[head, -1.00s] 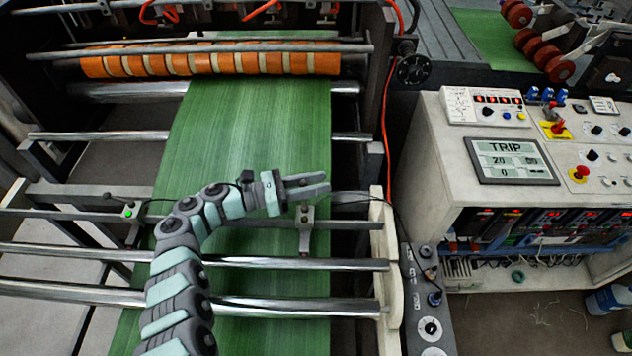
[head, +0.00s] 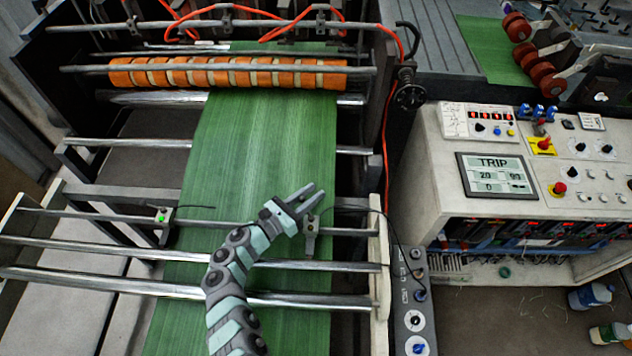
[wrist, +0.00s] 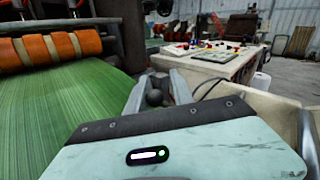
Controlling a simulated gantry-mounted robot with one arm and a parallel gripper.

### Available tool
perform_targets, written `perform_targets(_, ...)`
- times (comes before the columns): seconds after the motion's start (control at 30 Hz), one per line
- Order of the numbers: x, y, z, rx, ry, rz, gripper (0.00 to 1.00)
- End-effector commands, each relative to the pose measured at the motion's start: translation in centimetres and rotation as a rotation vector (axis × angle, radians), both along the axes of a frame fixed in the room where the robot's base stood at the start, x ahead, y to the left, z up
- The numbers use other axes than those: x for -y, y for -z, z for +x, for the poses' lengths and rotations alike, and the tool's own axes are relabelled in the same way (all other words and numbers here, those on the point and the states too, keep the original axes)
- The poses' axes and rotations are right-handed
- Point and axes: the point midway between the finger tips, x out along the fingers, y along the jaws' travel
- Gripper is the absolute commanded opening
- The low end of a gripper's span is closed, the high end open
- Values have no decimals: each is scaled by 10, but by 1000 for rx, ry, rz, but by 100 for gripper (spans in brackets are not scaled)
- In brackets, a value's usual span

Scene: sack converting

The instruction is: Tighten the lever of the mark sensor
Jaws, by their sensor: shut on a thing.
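The mark sensor (head: 311,236) is a small grey bracket on the cross bar over the right part of the green web (head: 262,135), with a thin dark cable running off to the right. My gripper (head: 312,196) reaches in from the lower left at the sensor's top, its fingers pointing up and right. In the wrist view, a dark round lever knob (wrist: 154,97) sits between the two grey fingers of my gripper (wrist: 158,86), which are shut on it. The rest of the lever is hidden by the fingers and the gripper body.
A second small sensor with a green light (head: 162,215) is on the same bar at the left. Steel rollers (head: 340,263) cross in front. An orange-ringed roller (head: 225,73) lies behind. A control console (head: 500,174) reading TRIP stands at the right.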

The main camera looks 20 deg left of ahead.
Motion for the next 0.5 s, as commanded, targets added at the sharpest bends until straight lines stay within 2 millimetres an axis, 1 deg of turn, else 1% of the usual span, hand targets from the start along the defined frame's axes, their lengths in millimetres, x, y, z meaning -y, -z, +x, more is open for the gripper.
perform_targets(0.07,-4,-3,-4,-8,-81,1,0)
perform_targets(0.5,-21,7,-19,-6,-491,0,0)
